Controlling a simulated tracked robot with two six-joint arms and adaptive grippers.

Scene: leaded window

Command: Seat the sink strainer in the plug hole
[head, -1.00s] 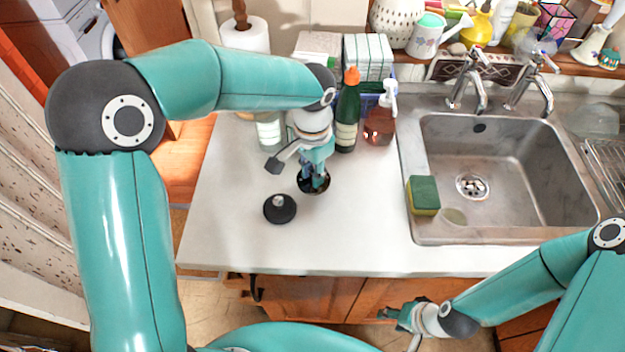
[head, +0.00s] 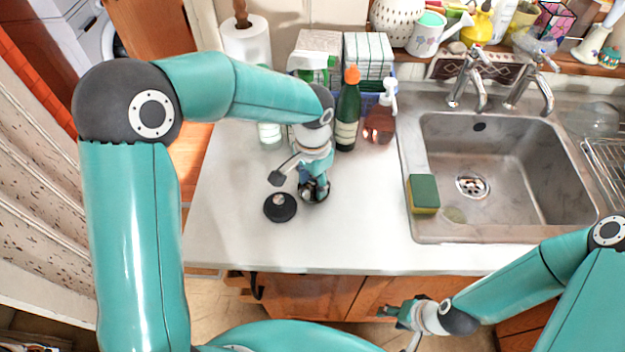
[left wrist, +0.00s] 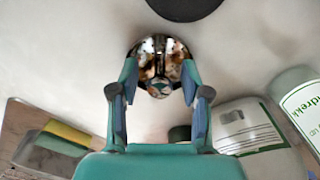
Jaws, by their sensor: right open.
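The sink strainer (left wrist: 158,55), a shiny round metal cup with a small knob, stands on the white worktop. In the head view the strainer (head: 324,195) is mostly covered by my left gripper (head: 313,187). In the left wrist view my left gripper (left wrist: 158,84) is open, its two fingers on either side of the strainer's knob with gaps showing. The plug hole (head: 472,187) is in the floor of the metal sink (head: 515,215), to the right. My right gripper (head: 392,312) is open and empty, low in front of the cupboards.
A black disc with a metal knob (head: 280,208) lies just left of the strainer. A green bottle (head: 347,115) and a soap dispenser (head: 380,122) stand behind. A sponge (head: 423,194) lies on the sink's left rim. Taps (head: 468,85) rise behind the basin. The front worktop is clear.

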